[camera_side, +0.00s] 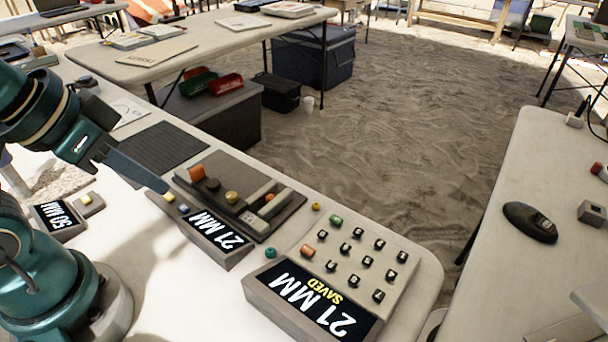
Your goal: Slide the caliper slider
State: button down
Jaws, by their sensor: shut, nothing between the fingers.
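The caliper station is a dark grey board (212,165) on the white table, tilted in the picture. On it are an orange block (197,173), a dark knob (213,185), a brass-coloured knob (232,197) and a light grey bar (268,208) with a small orange piece on it. I cannot tell for certain which part is the slider. A display in front of the board reads "21 MM" (211,228). My gripper (164,188) is shut and empty, its tip left of the board, near a small yellow button (169,197) beside the display. I cannot tell whether it touches anything.
A keypad (345,237) with a larger display reading "21 MM SAVED" (318,302) stands to the right. A "50 MM" display (57,215) stands at left. A dark ribbed mat (155,148) lies behind. Small coloured beads (270,253) lie near the board.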

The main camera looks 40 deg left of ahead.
jog(key=c, duration=0.8)
grip_release()
jog(key=shift+c, duration=0.2)
jog(key=g, duration=0.6)
send_over(196, 168)
notch_tip(196, 168, down, 6)
jog(key=shift+r, duration=0.25)
jog(key=shift+f, duration=2.45)
grip_shut()
